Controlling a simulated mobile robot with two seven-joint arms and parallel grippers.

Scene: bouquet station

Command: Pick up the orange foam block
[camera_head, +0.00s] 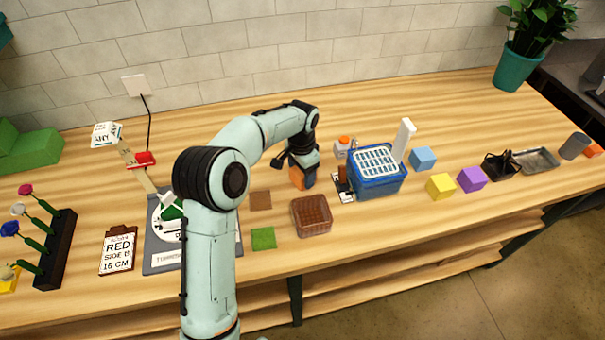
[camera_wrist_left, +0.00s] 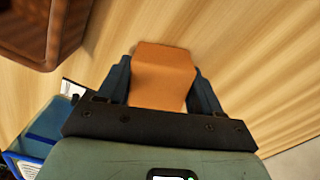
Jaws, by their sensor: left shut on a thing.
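The orange foam block (camera_head: 297,177) is between the fingers of my left gripper (camera_head: 303,172), on the table behind the clear brown container. In the left wrist view the orange block (camera_wrist_left: 163,75) fills the space between the two dark fingers of the left gripper (camera_wrist_left: 162,85), which is shut on it. Whether the block still touches the table cannot be told. My right gripper is not in view.
A clear brown container (camera_head: 312,216) stands just in front of the block. A blue basket (camera_head: 376,184) with a white top stands to the right. Brown (camera_head: 260,200) and green (camera_head: 264,238) squares lie to the left. Blue, yellow and purple blocks (camera_head: 471,179) stand farther right.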

